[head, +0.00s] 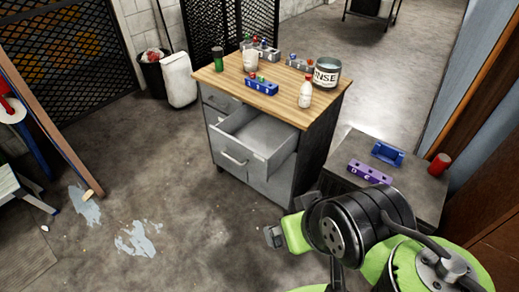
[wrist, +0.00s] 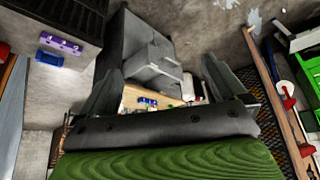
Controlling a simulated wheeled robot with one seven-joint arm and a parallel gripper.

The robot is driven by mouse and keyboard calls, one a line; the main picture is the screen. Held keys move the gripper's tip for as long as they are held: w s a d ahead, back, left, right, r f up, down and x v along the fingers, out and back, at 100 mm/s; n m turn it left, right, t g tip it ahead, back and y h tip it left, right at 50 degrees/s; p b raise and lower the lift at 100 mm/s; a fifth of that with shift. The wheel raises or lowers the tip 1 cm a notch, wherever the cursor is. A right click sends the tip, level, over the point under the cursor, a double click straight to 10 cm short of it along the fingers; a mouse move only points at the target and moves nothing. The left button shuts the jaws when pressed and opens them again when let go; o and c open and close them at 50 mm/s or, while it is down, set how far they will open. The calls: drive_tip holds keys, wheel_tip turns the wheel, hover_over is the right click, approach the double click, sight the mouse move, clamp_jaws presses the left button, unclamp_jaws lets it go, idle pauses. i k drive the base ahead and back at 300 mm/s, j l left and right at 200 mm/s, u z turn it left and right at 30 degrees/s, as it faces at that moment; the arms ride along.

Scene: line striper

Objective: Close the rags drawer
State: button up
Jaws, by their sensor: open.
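A grey metal drawer cabinet (head: 277,180) with a wooden top stands in the middle of the head view. One drawer (head: 258,132) is pulled well out toward the front left; its inside looks empty and its front has a pale bar handle (head: 233,159). I cannot read a rags label on it. The drawers above and beside it look shut. My gripper (head: 288,222) is open and empty, in front of and below the cabinet's right side, apart from the drawer. In the wrist view the cabinet and open drawer (wrist: 152,62) appear upside down between the fingers.
On the wooden top (head: 222,80) stand a blue block (head: 261,87), a white bottle (head: 305,92), a labelled tin (head: 327,73) and a green can (head: 218,59). A low dark table (head: 418,198) at right holds purple and blue blocks and a red can.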

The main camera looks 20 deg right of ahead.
sight(258, 142)
drive_tip(key=i+u, duration=0.15)
drive_tip(key=u, duration=0.25)
drive_tip(key=i+u, duration=0.1)
drive_tip(key=u, duration=0.3)
drive_tip(key=i+u, duration=0.15)
drive_tip(key=u, duration=0.25)
drive_tip(key=i+u, duration=0.15)
drive_tip(key=u, duration=0.25)
drive_tip(key=l+u, duration=0.2)
drive_tip(key=u, duration=0.2)
drive_tip(key=i, duration=0.05)
